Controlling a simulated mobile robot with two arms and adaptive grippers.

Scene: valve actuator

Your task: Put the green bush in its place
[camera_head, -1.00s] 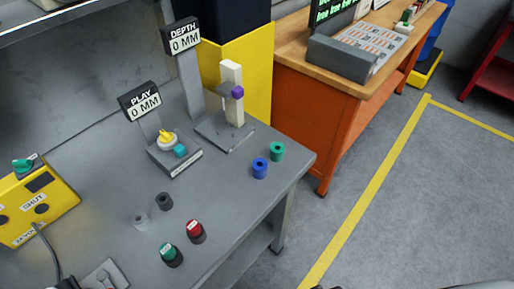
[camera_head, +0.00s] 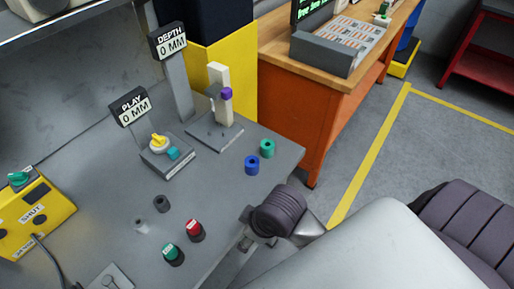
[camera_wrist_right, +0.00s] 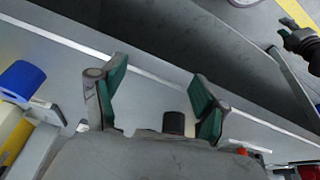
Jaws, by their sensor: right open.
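The green bush (camera_head: 267,148) is a short ring standing near the right corner of the grey bench in the head view. The blue bush (camera_head: 252,164) stands just in front of it. My right arm (camera_head: 280,210) reaches in from the right, in front of both bushes and apart from them. In the wrist view my right gripper (camera_wrist_right: 158,88) is open with teal pads. A dark cylinder (camera_wrist_right: 173,122) shows between its finger bases; I cannot tell what it is. I cannot make out the green bush there. A dark part with a teal tip (camera_wrist_right: 296,42) may be my left gripper.
The bench holds a PLAY gauge fixture (camera_head: 168,158), a DEPTH gauge stand (camera_head: 214,132), a dark bush (camera_head: 161,203), a pale grey ring (camera_head: 141,226), and red (camera_head: 195,230) and green (camera_head: 172,254) buttons. A yellow control box (camera_head: 38,218) is at left. An orange workbench (camera_head: 300,105) stands behind.

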